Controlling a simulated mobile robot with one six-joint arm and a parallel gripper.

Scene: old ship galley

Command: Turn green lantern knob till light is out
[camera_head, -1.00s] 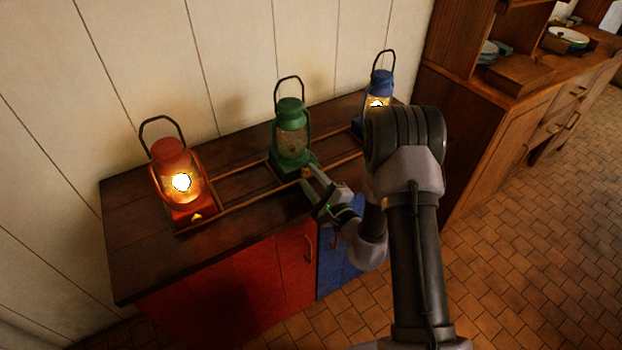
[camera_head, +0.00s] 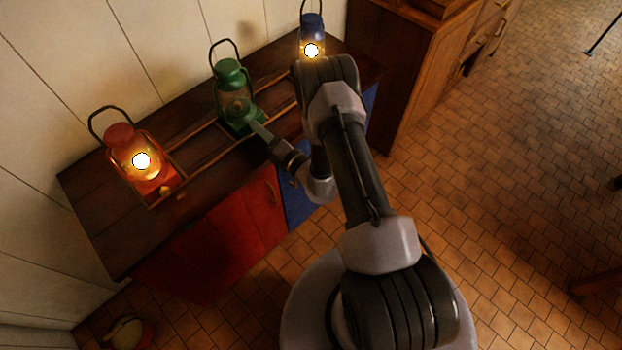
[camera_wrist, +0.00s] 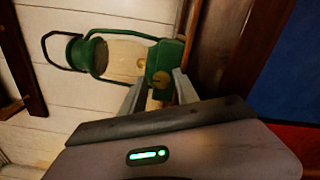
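The green lantern (camera_head: 233,92) stands upright in the middle of the row on the dark wooden cabinet top. Its glass shows no glow. In the wrist view the green lantern (camera_wrist: 100,55) lies sideways in the picture, with a round brass knob (camera_wrist: 161,80) on its base. My gripper (camera_wrist: 158,80) has its two fingers apart, one on each side of the knob, with gaps visible. In the head view my gripper (camera_head: 255,126) is at the front of the lantern's base, and the knob cannot be made out there.
A lit red lantern (camera_head: 122,137) stands to the left and a lit blue lantern (camera_head: 312,27) to the right. A low wooden rail (camera_head: 212,158) runs along the cabinet top (camera_head: 120,220). The tiled floor (camera_head: 480,170) to the right is mostly clear.

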